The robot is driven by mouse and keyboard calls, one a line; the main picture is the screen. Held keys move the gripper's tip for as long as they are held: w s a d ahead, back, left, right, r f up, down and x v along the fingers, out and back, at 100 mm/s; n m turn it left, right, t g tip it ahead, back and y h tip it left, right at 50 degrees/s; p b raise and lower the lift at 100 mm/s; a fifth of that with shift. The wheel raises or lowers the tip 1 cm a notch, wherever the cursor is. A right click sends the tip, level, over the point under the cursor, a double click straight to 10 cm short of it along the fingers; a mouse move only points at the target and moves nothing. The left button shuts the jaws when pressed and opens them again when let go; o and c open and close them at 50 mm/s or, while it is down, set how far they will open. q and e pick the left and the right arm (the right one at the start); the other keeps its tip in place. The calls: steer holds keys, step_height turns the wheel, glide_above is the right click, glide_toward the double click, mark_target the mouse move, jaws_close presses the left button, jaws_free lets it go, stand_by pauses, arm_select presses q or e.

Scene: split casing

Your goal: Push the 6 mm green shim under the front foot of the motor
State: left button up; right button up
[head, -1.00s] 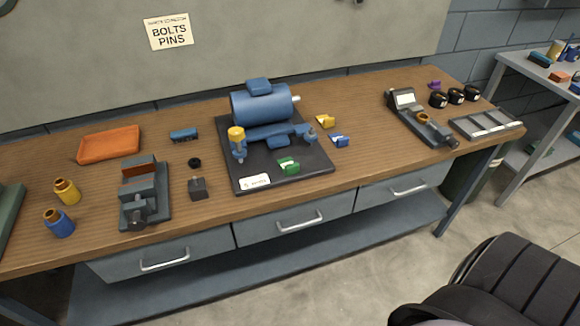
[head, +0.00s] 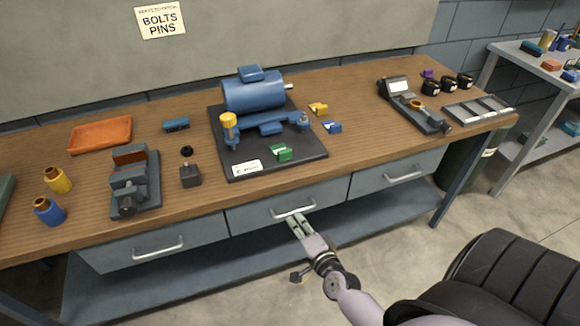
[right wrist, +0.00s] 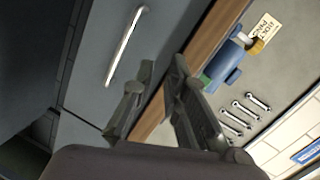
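The blue motor (head: 254,93) sits on a black base plate (head: 228,160) on the bench. The green shim (head: 281,153) lies on the plate in front of the motor, apart from it. Its thickness marking is too small to read. My right gripper (head: 295,218) is below the bench's front edge, before the middle drawer, well short of the shim. In the right wrist view its fingers (right wrist: 162,62) are apart with nothing between them; the motor (right wrist: 226,68) shows beyond. My left gripper is out of view.
A yellow shim (head: 318,109) and a blue shim (head: 332,127) lie right of the motor. A vise (head: 135,182) and a small dark block (head: 190,175) stand to the left. The drawer handle (head: 293,213) and bench edge are close to my right gripper.

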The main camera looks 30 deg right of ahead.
steer(key=d+r+m, duration=0.1)
steer(key=r, duration=0.2)
steer(key=d+r+m+t+h, duration=0.1)
steer(key=r, duration=0.2)
steer(key=d+r+m+t+h, duration=0.1)
steer(key=r+m, duration=0.1)
steer(key=r, duration=0.2)
steer(key=shift+w, duration=0.25)
jaws_close()
steer(key=p, duration=0.1)
glide_toward(285, 154)
steer(key=x, duration=0.7)
steer(key=shift+w+d, duration=0.1)
